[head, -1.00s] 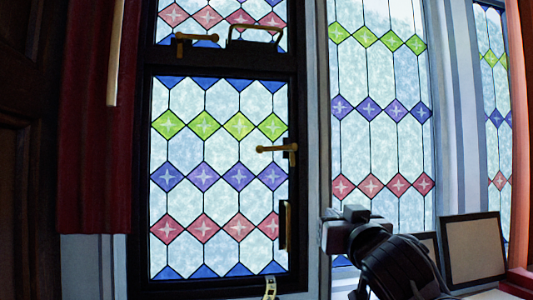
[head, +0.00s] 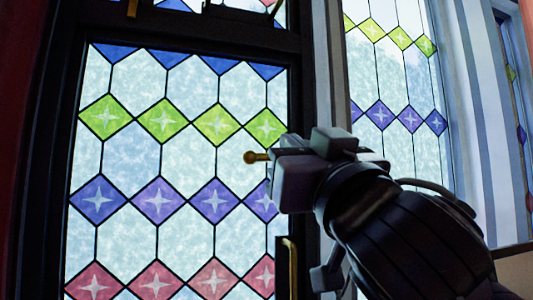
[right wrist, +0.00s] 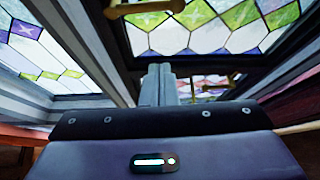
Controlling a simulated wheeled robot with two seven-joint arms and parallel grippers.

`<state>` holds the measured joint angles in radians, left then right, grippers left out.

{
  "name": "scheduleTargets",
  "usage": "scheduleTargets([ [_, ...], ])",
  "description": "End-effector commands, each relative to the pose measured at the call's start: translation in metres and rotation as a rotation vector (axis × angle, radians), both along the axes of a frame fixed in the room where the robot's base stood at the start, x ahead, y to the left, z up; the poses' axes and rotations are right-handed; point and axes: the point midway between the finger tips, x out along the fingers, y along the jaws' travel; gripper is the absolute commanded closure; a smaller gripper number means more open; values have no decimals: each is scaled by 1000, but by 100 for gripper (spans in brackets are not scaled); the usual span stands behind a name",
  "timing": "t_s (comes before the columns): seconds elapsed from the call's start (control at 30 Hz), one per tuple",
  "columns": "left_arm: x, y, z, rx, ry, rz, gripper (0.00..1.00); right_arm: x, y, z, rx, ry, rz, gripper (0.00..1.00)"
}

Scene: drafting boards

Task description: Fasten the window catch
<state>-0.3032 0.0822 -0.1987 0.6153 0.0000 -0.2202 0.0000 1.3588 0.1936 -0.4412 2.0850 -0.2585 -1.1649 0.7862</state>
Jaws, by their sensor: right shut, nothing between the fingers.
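The brass window catch (head: 257,157) is on the right side of the dark-framed stained-glass window (head: 140,160). Its knob end points left over the glass. The rest is hidden behind my right gripper (head: 284,172). The gripper is shut and empty, in front of the window's right frame at the catch's height; I cannot tell whether it touches the catch. In the right wrist view the shut fingers (right wrist: 160,84) point toward the window. A near brass bar (right wrist: 145,8) shows at the top and another brass piece (right wrist: 215,86) right of the fingers. My left gripper is not in view.
A vertical brass pull (head: 291,265) is on the frame below the catch. A second stained-glass window (head: 395,70) and striped wall (head: 480,130) are at the right.

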Motion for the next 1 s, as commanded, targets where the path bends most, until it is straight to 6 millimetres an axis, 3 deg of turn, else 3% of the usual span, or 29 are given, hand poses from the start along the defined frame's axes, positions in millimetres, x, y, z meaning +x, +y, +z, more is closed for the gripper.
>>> scheduleTargets([
  [0.37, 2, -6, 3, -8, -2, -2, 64, 8, 3, 6, -2, 0, 0, 100],
  [0.87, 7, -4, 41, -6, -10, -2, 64, 83, 30, 56, -2, 1, -3, 100],
  [0.9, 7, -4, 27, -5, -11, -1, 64, 85, 30, 39, -2, 1, -3, 100],
  [1.0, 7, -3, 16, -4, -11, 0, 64, 87, 29, 25, -1, 1, -3, 100],
])
